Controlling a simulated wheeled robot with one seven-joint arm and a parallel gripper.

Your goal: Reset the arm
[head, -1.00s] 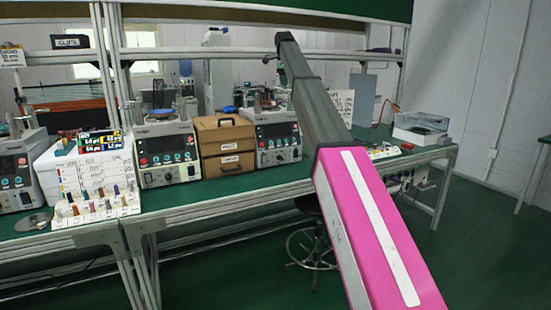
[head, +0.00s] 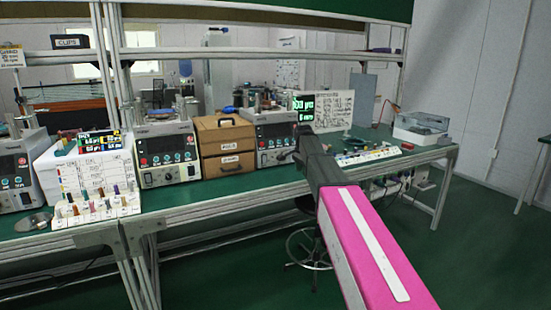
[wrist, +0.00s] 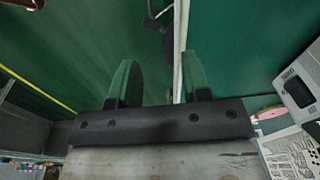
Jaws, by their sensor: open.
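My arm reaches forward from the lower right of the head view. Its pink link leads up to a short-looking dark grey link over the bench's front edge. My gripper (wrist: 158,84) shows in the wrist view with its two green fingers apart and nothing between them. Below the fingers, the wrist view shows green surfaces split by a pale edge.
The green workbench (head: 185,196) carries several grey lapping machines (head: 168,155), a wooden drawer box (head: 228,142), a rack of coloured pegs (head: 97,207) and a clear-lidded box (head: 420,128). A stool (head: 310,248) stands beneath. Open floor lies at the right.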

